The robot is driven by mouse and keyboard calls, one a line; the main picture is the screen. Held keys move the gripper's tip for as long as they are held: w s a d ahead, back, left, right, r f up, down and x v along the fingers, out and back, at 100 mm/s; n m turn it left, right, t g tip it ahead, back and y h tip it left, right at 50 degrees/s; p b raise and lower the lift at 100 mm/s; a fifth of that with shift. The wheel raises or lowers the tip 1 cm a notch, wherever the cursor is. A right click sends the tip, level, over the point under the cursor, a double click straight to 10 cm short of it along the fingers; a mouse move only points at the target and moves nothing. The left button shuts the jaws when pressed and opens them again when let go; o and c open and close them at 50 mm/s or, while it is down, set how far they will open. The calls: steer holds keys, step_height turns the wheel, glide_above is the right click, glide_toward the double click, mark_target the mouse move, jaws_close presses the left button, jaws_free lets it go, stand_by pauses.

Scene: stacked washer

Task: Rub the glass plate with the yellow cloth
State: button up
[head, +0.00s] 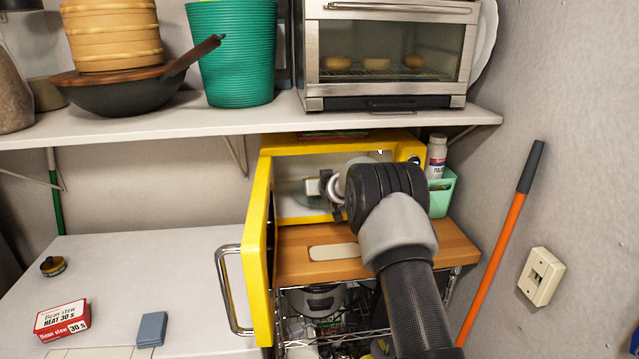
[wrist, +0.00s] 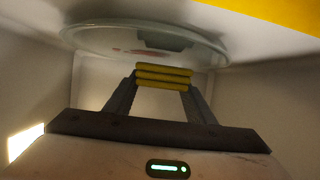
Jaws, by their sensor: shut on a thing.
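My gripper (wrist: 163,82) is shut on the folded yellow cloth (wrist: 163,71), which shows as a striped yellow pad between its two fingers. The round glass plate (wrist: 95,38) is just beyond the cloth in the wrist view, with a reddish smear (wrist: 140,52) on it. The cloth is close to the plate's rim; I cannot tell whether they touch. In the head view my arm reaches into the open yellow microwave (head: 405,149), and my wrist hides most of its inside. The cloth cannot be made out there.
The microwave's door (head: 259,260) stands open on the left, its metal handle (head: 226,290) outward. A wooden board (head: 440,250) lies below the microwave. A mint holder (head: 441,195) with a white bottle (head: 436,157) is close at the right. A shelf (head: 150,122) runs above.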

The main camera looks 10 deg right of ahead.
steer(key=shift+f+b, duration=0.95)
steer(key=shift+d, duration=0.1)
steer(key=shift+d+p, duration=1.4)
steer(key=shift+d, duration=2.35)
steer(key=shift+f, duration=0.1)
